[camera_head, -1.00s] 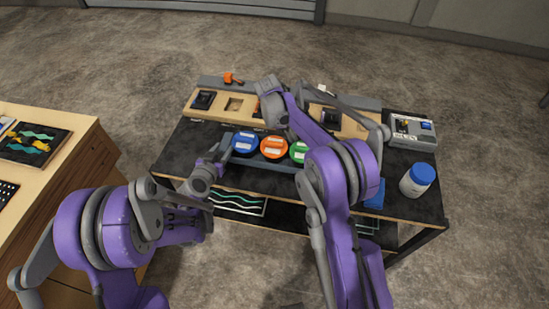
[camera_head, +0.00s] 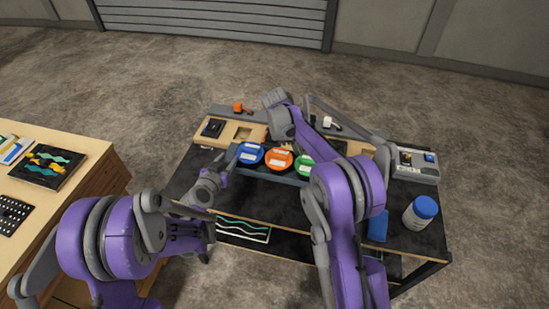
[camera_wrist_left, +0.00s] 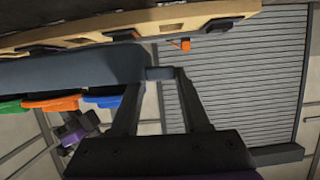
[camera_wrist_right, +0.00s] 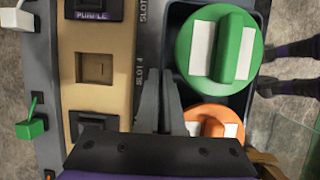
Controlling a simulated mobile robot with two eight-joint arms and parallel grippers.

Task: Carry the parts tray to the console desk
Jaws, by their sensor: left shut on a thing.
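The parts tray (camera_head: 268,174) is blue-grey and holds round lidded parts: blue (camera_head: 250,153), orange (camera_head: 279,159) and green (camera_head: 304,166). It is level, a little above the dark worktable (camera_head: 260,200). In the left wrist view my left gripper (camera_wrist_left: 160,85) is shut on the tray's end (camera_wrist_left: 160,73). My right gripper (camera_wrist_right: 161,75) is at the tray's far rim, beside the green part (camera_wrist_right: 219,50); its fingers are close together, and whether they clamp the rim is unclear. My right arm hides the tray's right end in the head view. A wooden desk (camera_head: 100,160) stands at left.
A slotted wooden panel (camera_head: 205,140) runs along the worktable's back. A grey box (camera_head: 415,172), a blue-lidded jar (camera_head: 420,212) and a blue item (camera_head: 377,226) are at right. The desk holds a pictured panel (camera_head: 46,166) and a dotted black board (camera_head: 12,213). Floor separates the two.

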